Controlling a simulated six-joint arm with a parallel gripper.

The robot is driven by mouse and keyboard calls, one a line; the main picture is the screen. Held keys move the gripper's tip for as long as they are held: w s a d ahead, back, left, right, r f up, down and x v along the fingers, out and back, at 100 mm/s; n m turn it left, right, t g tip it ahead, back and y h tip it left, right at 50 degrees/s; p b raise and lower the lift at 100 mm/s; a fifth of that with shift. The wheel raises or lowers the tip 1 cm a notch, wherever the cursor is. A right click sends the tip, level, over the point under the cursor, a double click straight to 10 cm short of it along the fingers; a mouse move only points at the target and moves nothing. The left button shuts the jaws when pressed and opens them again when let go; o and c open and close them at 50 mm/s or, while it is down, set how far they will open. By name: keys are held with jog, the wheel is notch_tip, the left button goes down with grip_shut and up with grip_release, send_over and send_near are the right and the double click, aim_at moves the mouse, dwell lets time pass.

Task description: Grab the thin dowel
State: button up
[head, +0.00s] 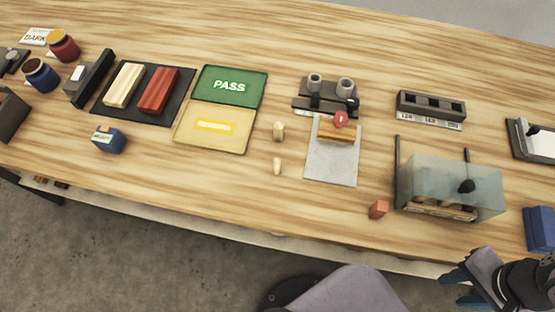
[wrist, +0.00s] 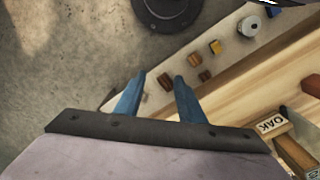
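Two small pale wooden pegs stand near the middle of the table in the head view. The nearer one is the slimmer, a thin dowel (head: 277,167); the farther one is a thicker dowel (head: 279,131). Both stand apart from the yellow-and-green mat and the grey plate. My gripper (head: 460,288) is at the lower right, off the table's front edge and far from the dowels. In the wrist view my gripper (wrist: 160,77) has its two blue fingers apart with nothing between them. I cannot pick out the thin dowel for sure in the wrist view.
A grey plate (head: 332,165) is right of the dowels, a PASS mat (head: 230,86) left. A blue block (head: 540,228) sits at the right edge.

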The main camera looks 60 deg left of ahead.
jog(key=w+a+r+n+t+h+b, duration=0.1)
jog(key=w+r+h+b, duration=0.1)
jog(key=w+r, duration=0.45)
jog(key=w+a+r+t+h+b, duration=0.1)
jog(key=w+a+r+t+b, duration=0.15)
jog(key=w+r, duration=0.4)
jog(key=w+a+r+n+t+y+b, duration=0.1)
jog(key=w+a+r+n+t+b, duration=0.25)
jog(key=w+a+n, duration=0.6)
jog(key=n+g+y+p, duration=0.5)
jog(key=n+g+p, duration=0.5)
jog(key=n, duration=0.8)
send_near(278, 161)
jog(key=f, duration=0.1)
jog(key=shift+g, duration=0.3)
jog(key=shift+p+x, duration=0.35)
jog(key=shift+x, duration=3.5)
